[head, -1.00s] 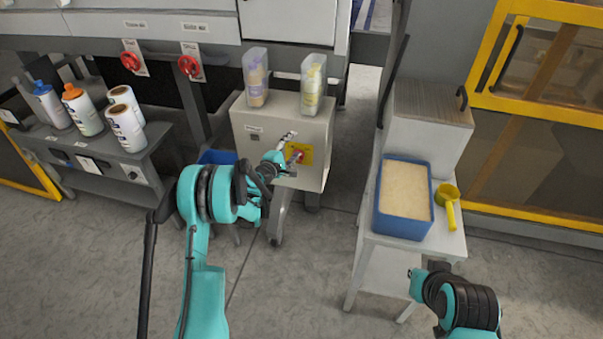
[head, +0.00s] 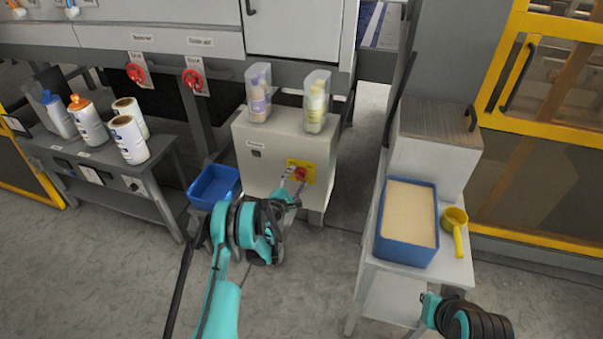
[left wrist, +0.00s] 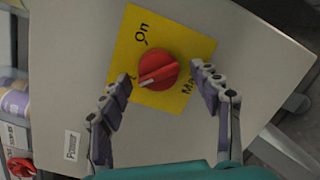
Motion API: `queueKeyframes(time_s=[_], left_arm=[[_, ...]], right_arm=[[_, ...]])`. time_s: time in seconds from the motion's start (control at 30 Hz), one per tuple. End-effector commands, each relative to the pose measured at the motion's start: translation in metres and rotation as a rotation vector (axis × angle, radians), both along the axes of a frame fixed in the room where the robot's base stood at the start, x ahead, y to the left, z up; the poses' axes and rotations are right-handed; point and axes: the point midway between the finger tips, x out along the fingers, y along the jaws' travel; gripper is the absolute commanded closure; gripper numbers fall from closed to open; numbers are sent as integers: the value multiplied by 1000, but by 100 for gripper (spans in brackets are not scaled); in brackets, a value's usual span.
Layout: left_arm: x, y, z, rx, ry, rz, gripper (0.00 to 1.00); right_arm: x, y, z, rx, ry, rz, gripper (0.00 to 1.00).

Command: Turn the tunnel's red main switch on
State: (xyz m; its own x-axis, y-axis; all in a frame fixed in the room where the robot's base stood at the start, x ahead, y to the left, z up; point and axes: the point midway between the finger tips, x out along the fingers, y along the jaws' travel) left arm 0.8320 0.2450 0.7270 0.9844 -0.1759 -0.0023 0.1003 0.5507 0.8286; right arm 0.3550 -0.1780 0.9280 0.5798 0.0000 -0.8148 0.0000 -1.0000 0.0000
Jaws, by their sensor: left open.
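The red main switch (left wrist: 157,71) is a round knob on a yellow plate (left wrist: 191,45), on the front of a grey cabinet. "On" is printed on the plate, and the knob's ridge does not line up with that word. In the head view the red switch (head: 300,174) sits at the cabinet's right side. My left gripper (left wrist: 164,84) is open, with one finger on either side of the knob and no clear contact. It also shows in the head view (head: 293,186), just in front of the switch. My right gripper's fingers are not visible.
Two clear holders with bottles (head: 258,92) stand on the grey cabinet (head: 262,138). A blue bin (head: 214,186) is left of it. Two red valve handles (head: 193,80) hang behind. A blue tray (head: 406,254) and yellow scoop (head: 456,228) are on the right stand.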

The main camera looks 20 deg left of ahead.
Motion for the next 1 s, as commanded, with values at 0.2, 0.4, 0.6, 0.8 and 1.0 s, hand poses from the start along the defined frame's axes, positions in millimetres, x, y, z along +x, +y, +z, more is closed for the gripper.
queueKeyframes(time_s=[0.2, 0.4, 0.6, 0.8, 1.0], left_arm=[[0, 0, 0, 0, 1, 1, 37], [0, 0, 0, 1, 0, 1, 66], [0, 0, 0, 0, 0, 1, 85], [1, 1, 1, 22, -1, 3, 85], [1, 1, 2, 112, -4, 3, 85]], right_arm=[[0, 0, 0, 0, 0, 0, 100], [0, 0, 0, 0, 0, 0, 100], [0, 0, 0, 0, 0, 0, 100], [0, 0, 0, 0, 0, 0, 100], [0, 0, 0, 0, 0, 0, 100]])
